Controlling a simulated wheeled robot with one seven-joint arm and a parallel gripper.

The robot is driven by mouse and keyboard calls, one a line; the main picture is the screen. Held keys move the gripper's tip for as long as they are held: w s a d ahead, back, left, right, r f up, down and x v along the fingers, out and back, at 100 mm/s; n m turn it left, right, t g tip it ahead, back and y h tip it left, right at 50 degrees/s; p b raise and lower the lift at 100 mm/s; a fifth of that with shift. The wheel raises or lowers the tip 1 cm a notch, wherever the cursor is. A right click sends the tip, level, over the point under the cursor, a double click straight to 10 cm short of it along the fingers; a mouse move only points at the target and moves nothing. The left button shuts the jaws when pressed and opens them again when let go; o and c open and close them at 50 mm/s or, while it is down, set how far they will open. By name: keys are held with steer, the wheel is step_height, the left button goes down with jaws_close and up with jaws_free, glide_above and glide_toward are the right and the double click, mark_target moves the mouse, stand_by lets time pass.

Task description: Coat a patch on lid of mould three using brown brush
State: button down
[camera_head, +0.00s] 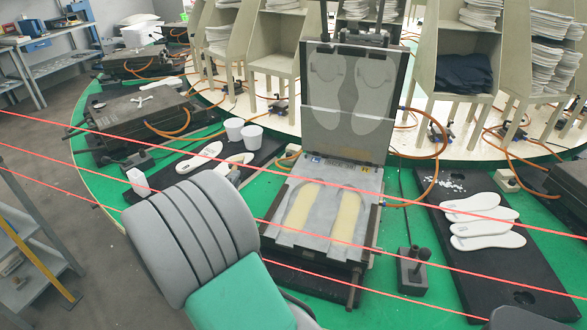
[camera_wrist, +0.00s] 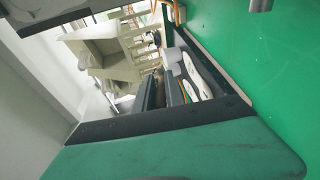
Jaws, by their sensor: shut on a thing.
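An open mould stands in the middle of the head view. Its grey lid (camera_head: 348,105) is raised upright and carries two insole-shaped areas. Its base (camera_head: 325,225) lies flat below, with two pale yellow strips in the insole shapes. I cannot read a number that marks it as mould three. I cannot make out the brown brush in either view. My gripper's fingertips do not show clearly in either view. In the wrist view, white insoles (camera_wrist: 195,72) lie beyond a dark edge, and no mould lid can be made out.
A black tray with white insoles (camera_head: 483,220) lies right of the mould. A small dark block with knobs (camera_head: 411,270) stands between them. Two white cups (camera_head: 251,137) stand left. Closed moulds (camera_head: 140,115) are further left. Shelves stand behind. Red lines cross the head view.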

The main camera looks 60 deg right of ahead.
steer(key=s+d+f+m+g+p, duration=0.1)
steer(key=s+d, duration=0.2)
steer(key=s, duration=0.2)
steer(key=s+d+m+g+p, duration=0.1)
steer(key=s+d+g, duration=0.1)
steer(key=s+d, duration=0.2)
steer(key=s+d+f+m+g+p, duration=0.1)
steer(key=s+d+g, duration=0.1)
steer(key=s+d, duration=0.2)
steer(key=shift+s+f+m+h, duration=0.3)
steer(key=shift+s+h, duration=0.1)
steer(key=shift+s, duration=0.4)
steer(key=shift+s+d, duration=0.1)
steer(key=shift+d, duration=0.15)
steer(key=shift+w+d+r+p, duration=0.1)
steer(key=shift+w+d+p, duration=0.1)
steer(key=shift+d, duration=0.7)
steer(key=shift+w+d+r+p, duration=0.15)
steer(key=shift+d, duration=0.75)
steer(key=shift+w+d+r+p, duration=0.1)
steer(key=shift+w+d+p, duration=0.1)
steer(key=shift+d, duration=0.7)
steer(key=shift+w+d+r, duration=0.1)
steer(key=shift+d, duration=0.6)
